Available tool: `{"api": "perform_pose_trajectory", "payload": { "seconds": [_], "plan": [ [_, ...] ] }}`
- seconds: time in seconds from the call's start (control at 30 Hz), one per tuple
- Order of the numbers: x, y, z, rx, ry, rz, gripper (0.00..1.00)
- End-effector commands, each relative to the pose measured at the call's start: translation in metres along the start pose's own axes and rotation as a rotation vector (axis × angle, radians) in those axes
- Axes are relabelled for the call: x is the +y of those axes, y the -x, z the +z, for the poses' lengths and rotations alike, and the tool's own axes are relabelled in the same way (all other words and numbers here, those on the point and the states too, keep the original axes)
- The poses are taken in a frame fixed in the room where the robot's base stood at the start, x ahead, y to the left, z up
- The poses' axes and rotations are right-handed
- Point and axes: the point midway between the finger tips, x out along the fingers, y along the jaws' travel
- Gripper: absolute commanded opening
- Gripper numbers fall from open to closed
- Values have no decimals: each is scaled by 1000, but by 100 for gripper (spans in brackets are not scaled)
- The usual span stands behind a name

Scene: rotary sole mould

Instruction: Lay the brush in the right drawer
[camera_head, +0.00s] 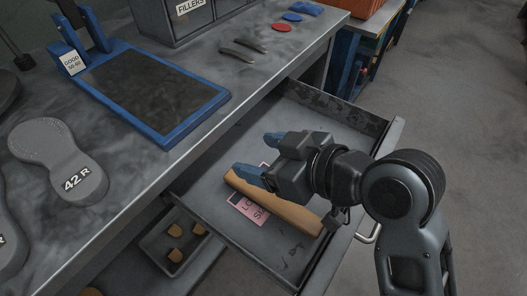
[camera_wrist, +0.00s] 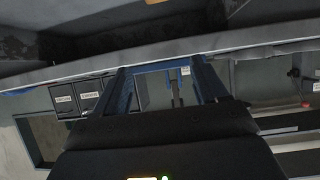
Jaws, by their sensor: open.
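A long tan wooden piece (camera_head: 275,206), which looks like the brush, lies in the open drawer (camera_head: 208,191). Its bristles cannot be made out, and part of it lies behind my gripper. My gripper (camera_head: 260,157) is open and empty, its two blue fingers apart, over the drawer near the far end of the wooden piece. The lower finger overlaps it in the picture; I cannot tell if they touch. In the wrist view my gripper (camera_wrist: 165,76) shows both fingers with nothing held between them.
A pink label (camera_head: 247,206) lies partly under the wooden piece. A grey bin (camera_head: 150,240) with several tan bits is lower left. The workbench (camera_head: 130,178) holds a blue-framed tray (camera_head: 195,128), grey soles (camera_head: 58,160) and small coloured pieces (camera_head: 282,27). The drawer's upper part is clear.

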Motion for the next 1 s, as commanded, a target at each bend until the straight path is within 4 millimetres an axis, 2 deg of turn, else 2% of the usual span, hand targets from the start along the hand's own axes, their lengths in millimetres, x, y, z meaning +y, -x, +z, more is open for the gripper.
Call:
{"api": "perform_pose_trajectory", "payload": {
  "seconds": [0.17,0.33,0.8,1.0],
  "plan": [
    [0,1,-2,1,0,0,72],
    [0,10,-13,0,-1,1,72],
    [0,107,-14,-2,-3,0,72],
    [0,123,-13,-1,-2,0,72]
  ]
}}
